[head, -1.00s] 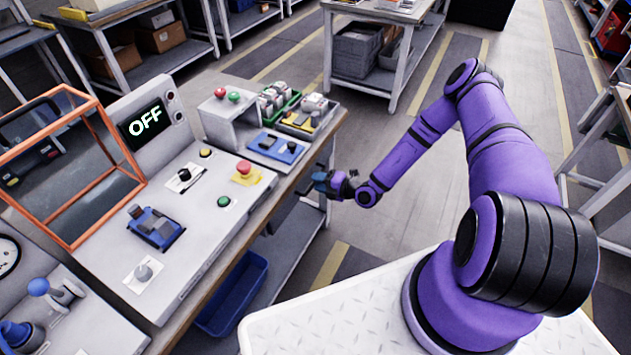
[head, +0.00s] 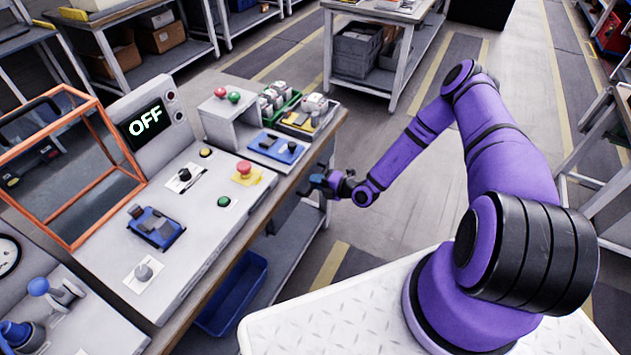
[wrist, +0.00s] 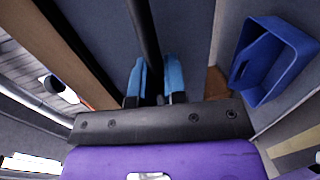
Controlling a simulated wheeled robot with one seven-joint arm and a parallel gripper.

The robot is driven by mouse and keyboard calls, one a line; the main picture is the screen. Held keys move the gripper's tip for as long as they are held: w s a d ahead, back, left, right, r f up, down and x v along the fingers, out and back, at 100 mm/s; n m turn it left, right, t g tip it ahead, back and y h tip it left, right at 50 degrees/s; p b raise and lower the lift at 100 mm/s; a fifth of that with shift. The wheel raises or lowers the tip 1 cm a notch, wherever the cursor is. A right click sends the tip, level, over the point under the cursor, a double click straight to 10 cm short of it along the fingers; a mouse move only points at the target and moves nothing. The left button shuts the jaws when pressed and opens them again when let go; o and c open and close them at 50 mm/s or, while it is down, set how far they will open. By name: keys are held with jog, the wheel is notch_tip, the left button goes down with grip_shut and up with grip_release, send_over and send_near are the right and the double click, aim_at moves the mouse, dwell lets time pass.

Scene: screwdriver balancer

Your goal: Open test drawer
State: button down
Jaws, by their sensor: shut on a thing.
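My gripper (head: 318,181) is at the front edge of the workbench (head: 335,130), just below its top, near the right end. In the wrist view its two blue fingers (wrist: 155,72) are shut on a dark bar-shaped handle (wrist: 145,35) that runs between them. Flat grey-blue surfaces (wrist: 195,30) lie on both sides of the handle; I take these to be the test drawer's front, but its outline is not clear. I cannot tell how far the drawer is open.
A blue bin (head: 232,295) sits under the bench; it also shows in the wrist view (wrist: 272,62). The aisle floor (head: 400,225) beside my gripper is clear.

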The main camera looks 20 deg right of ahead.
jog(key=f+v, duration=0.3)
jog(key=v, duration=1.4)
jog(key=s+d+f+v, duration=0.1)
jog(key=f+v, duration=0.3)
jog(key=v, duration=1.3)
jog(key=shift+s, duration=0.2)
jog(key=c, duration=1.2)
grip_release()
jog(key=shift+d, duration=0.1)
jog(key=v, duration=1)
jog(key=shift+s+d, duration=0.2)
jog(key=shift+s, duration=0.1)
